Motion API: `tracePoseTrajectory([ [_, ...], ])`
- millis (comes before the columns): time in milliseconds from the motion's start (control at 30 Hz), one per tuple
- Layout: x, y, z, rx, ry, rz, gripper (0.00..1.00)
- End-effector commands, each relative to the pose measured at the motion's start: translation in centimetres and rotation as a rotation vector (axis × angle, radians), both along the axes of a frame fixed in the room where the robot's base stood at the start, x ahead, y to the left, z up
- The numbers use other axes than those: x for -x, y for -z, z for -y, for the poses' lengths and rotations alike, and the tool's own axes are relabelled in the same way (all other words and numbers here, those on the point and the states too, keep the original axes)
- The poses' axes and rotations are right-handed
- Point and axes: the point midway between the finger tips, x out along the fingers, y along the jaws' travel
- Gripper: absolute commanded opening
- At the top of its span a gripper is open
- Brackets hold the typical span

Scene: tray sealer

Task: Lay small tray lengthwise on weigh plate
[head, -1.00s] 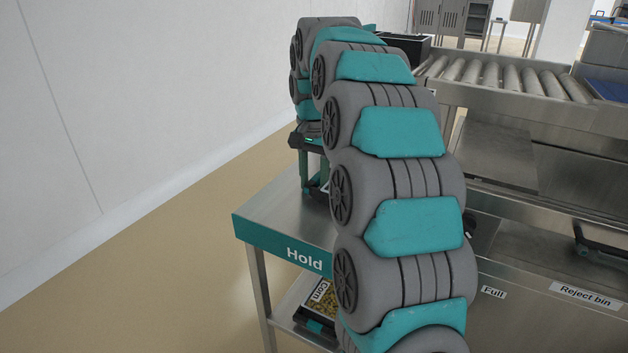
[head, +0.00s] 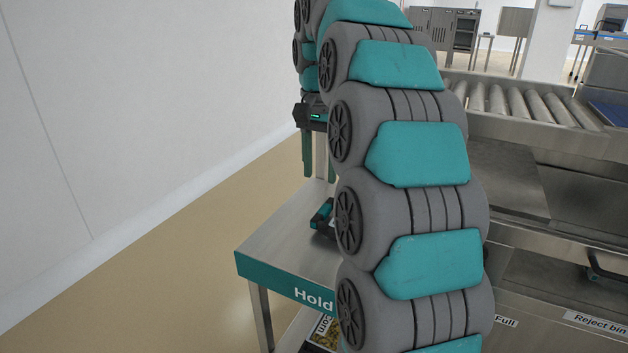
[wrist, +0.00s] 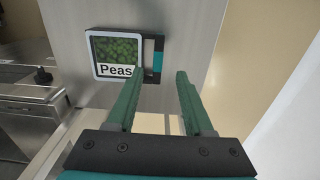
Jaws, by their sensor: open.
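A small tray labelled "Peas" (wrist: 117,55), with a pale rim and a dark and teal end, lies flat on the steel Hold table (wrist: 190,35). In the head view only its dark and teal end (head: 322,214) shows beside my arm, which hides the rest. My gripper (wrist: 160,73) is open and empty above the table, its two green fingers apart near the tray's teal end. In the head view my gripper (head: 314,176) hangs above the tray with a visible gap. I cannot make out the weigh plate.
A tray labelled "Corn" (head: 324,332) sits on the shelf below the Hold table. A roller conveyor (head: 520,102) and a steel bench with a "Reject bin" label (head: 597,324) stand to the right. A white wall (head: 140,110) and open floor are at left.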

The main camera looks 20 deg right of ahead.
Motion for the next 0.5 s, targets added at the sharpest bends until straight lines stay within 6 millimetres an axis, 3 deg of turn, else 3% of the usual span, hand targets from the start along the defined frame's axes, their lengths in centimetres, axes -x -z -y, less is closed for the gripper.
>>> tracePoseTrajectory([
  [200, 0.8, -1.1, 0.0, 0.000, -0.001, 0.001, 0.52],
  [500, 1.7, -0.8, -0.8, -0.001, -0.041, -0.007, 0.52],
])
